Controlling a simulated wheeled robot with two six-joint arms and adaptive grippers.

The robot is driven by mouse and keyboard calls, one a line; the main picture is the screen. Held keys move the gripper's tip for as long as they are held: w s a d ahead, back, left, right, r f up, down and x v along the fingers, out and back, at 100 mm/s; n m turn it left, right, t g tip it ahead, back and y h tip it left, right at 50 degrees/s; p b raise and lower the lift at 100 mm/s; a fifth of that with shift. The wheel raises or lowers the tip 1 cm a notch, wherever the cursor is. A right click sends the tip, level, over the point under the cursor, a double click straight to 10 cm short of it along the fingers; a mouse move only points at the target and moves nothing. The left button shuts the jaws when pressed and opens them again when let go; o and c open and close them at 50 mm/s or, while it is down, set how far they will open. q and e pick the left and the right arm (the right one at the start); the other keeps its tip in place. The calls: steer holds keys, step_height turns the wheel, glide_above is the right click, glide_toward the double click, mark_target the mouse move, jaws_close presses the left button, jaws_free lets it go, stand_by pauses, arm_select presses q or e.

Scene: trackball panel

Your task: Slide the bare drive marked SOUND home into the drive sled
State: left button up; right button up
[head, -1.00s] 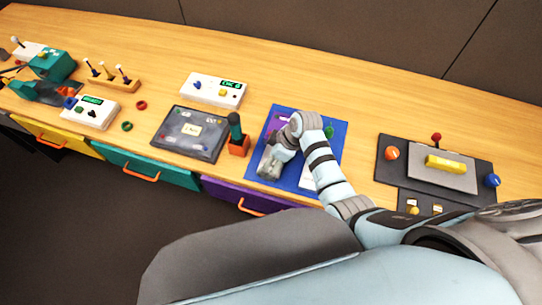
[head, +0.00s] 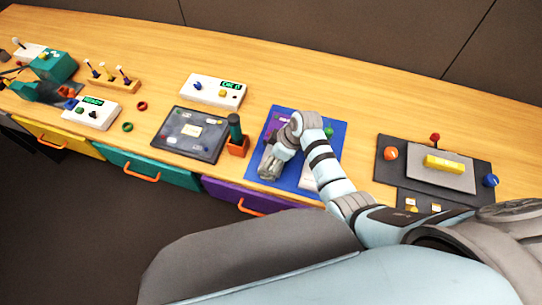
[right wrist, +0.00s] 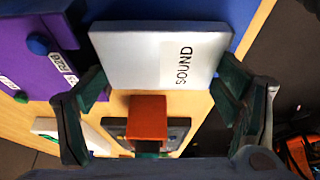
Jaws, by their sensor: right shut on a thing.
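The bare drive, a flat white slab with the printed label SOUND (right wrist: 140,55), lies between the fingers of my right gripper (right wrist: 162,84) in the right wrist view. The fingers are shut on its two sides. In the head view my right gripper (head: 269,170) is over the left front part of a blue mat (head: 338,145), and the held drive cannot be made out there. A purple unit (right wrist: 40,40) with a blue knob and white labels is beside the drive in the wrist view. I cannot identify the drive sled for certain. My left gripper is not in view.
An orange block (right wrist: 149,118) with a dark green handle, which stands left of the mat in the head view (head: 238,147), is close to my gripper. A dark tray (head: 186,153) is further left, a dark control panel (head: 384,172) to the right. Drawers line the front edge.

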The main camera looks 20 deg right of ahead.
steer(key=shift+w+d, duration=0.1)
steer(key=shift+w, duration=0.1)
stand_by(0.5)
steer(key=shift+w+d, duration=0.1)
steer(key=shift+w, duration=0.1)
steer(key=o, duration=1)
steer(key=shift+o, duration=0.2)
step_height(320, 180, up, 3)
steer(key=p, duration=0.3)
steer(key=shift+f, duration=0.1)
steer(key=shift+r, duration=2.1)
